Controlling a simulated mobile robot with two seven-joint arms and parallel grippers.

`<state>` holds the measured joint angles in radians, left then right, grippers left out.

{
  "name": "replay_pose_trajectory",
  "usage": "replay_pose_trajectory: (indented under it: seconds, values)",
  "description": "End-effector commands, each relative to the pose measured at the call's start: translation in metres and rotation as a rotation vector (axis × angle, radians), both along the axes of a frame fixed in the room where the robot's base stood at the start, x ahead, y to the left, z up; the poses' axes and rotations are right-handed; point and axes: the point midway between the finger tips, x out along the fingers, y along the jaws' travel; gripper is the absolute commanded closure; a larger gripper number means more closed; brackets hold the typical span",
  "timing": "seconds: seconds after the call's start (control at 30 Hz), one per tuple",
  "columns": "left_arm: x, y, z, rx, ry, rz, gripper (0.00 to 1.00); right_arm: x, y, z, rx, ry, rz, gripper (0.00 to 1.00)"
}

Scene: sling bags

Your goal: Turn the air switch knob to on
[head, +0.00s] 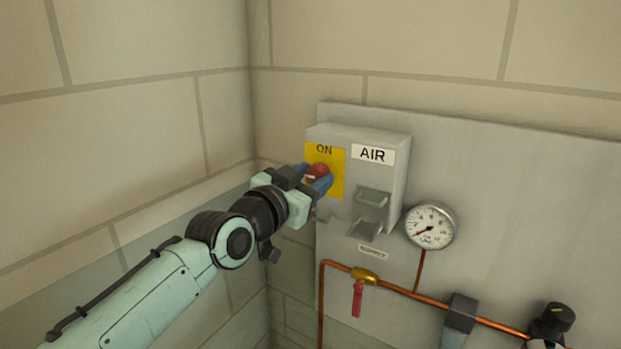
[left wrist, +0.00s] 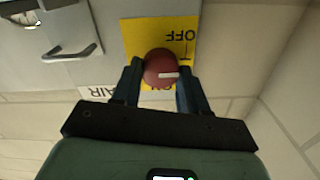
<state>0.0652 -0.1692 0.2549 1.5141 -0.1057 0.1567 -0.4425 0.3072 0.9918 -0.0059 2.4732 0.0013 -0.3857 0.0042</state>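The air switch knob (head: 317,171) is round and red with a white mark, on a yellow plate (head: 338,172) on the front of a grey box (head: 379,138) labelled AIR. ON shows above the knob in the head view. In the left wrist view the picture is inverted; the knob (left wrist: 161,65) has its white mark pointing right, with OFF above it and ON partly hidden below. My left gripper (head: 312,178) has its blue fingers on both sides of the knob, seemingly touching it; the fingers (left wrist: 160,80) also show in the wrist view. My right gripper is out of view.
A pressure gauge (head: 430,226) and a copper pipe (head: 400,289) with a red-handled valve (head: 358,297) are on the panel to the right and below. A block wall (head: 130,130) stands close on the left.

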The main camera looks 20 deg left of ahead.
Motion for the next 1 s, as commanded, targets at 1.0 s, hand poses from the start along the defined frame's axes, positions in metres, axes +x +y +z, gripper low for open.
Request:
replay_pose_trajectory:
  seconds: [1.0]
  values:
    - [0.0,-0.001,-0.002,0.541,-0.076,-0.001,0.87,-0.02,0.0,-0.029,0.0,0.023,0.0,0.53]
